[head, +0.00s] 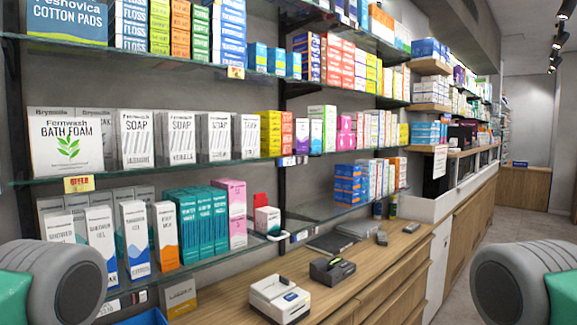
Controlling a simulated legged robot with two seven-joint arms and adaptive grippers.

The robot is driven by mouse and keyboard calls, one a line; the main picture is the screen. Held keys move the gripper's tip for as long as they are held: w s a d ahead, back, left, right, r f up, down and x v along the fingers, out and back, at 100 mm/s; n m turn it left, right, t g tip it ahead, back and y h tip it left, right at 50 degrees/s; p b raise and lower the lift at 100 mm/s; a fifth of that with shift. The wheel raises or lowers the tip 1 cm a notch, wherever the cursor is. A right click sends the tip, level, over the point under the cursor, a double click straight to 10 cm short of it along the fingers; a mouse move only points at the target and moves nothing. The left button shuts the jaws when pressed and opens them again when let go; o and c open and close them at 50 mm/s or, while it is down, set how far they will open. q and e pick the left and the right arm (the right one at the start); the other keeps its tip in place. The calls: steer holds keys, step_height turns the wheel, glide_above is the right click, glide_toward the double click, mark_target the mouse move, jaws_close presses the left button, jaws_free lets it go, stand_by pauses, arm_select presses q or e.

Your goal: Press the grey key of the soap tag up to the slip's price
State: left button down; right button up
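White soap boxes (174,139) stand in a row on the middle glass shelf at left, beside a larger bath foam box (65,143). A yellow tag (78,184) hangs on that shelf's edge below the bath foam; its lettering is too small to read surely. Small white tags (289,161) sit on the same edge further right. I cannot tell which tag is the soap tag, and no grey key can be made out. No price slip can be identified for certain; a white paper (440,160) hangs at the right. Neither gripper shows; only my grey-and-green arm parts appear at the lower corners.
The wooden counter (395,262) holds a white device (280,299), a black device (332,270), a small dark device (382,238) and dark flat items (330,243). Glass shelves with packed boxes overhang its left part. Floor (540,230) is clear at right.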

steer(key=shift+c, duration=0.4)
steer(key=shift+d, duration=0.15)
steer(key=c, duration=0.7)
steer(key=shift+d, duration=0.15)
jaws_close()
